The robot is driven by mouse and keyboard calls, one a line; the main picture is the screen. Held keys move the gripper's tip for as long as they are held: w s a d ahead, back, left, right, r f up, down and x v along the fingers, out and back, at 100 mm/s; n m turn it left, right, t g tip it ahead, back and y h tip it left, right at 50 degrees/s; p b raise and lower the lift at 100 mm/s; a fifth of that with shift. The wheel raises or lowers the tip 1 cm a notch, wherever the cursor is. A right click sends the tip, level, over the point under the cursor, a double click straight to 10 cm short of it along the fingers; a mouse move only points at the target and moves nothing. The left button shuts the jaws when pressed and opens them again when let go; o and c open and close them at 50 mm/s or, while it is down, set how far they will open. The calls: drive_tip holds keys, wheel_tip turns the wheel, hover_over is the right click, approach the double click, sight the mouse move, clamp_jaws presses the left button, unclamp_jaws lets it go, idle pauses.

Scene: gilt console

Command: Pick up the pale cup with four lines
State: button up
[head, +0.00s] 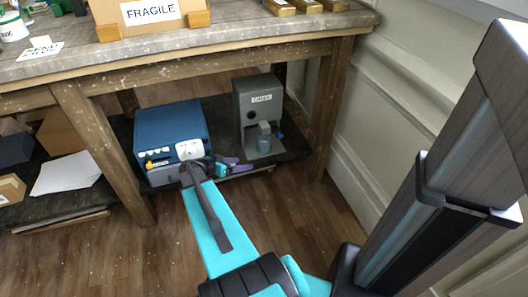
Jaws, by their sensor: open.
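My gripper (207,166) is at the lower shelf, in front of the blue box (170,128). It looks small, and its jaws are open. A pale, roundish piece with dark marks (189,149) shows just above the gripper, against the right part of the blue box's front. I cannot tell whether it is the cup or part of the box, and I cannot count any lines on it. My gripper and forearm hide what is below it.
A grey machine (243,103) with a small grey vessel (264,137) stands right of the blue box. Purple items (232,162) lie between them. The wooden table (240,38) is overhead, with legs left (100,150) and right (329,110). A "FRAGILE" carton (150,13) is on top.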

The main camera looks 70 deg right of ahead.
sight(268, 139)
drive_tip(key=d+m+b, duration=0.1)
drive_tip(key=d, duration=0.2)
drive_tip(key=s+d+r+m+h+b, duration=0.1)
drive_tip(key=d, duration=0.2)
drive_tip(key=s+d+r+m+b, duration=0.1)
drive_tip(key=d, duration=0.2)
drive_tip(key=shift+s+g+h, duration=0.1)
drive_tip(key=shift+g+h, duration=0.3)
drive_tip(key=shift+w+d+r+b, duration=0.1)
drive_tip(key=shift+w+d+b, duration=0.45)
drive_tip(key=shift+w, duration=0.3)
drive_tip(key=shift+w+r+t+h, duration=0.1)
drive_tip(key=shift+w+t+h, duration=0.2)
drive_tip(key=shift+w, duration=0.15)
drive_tip(key=shift+b+x, duration=1)
drive_tip(key=shift+x, duration=3.4)
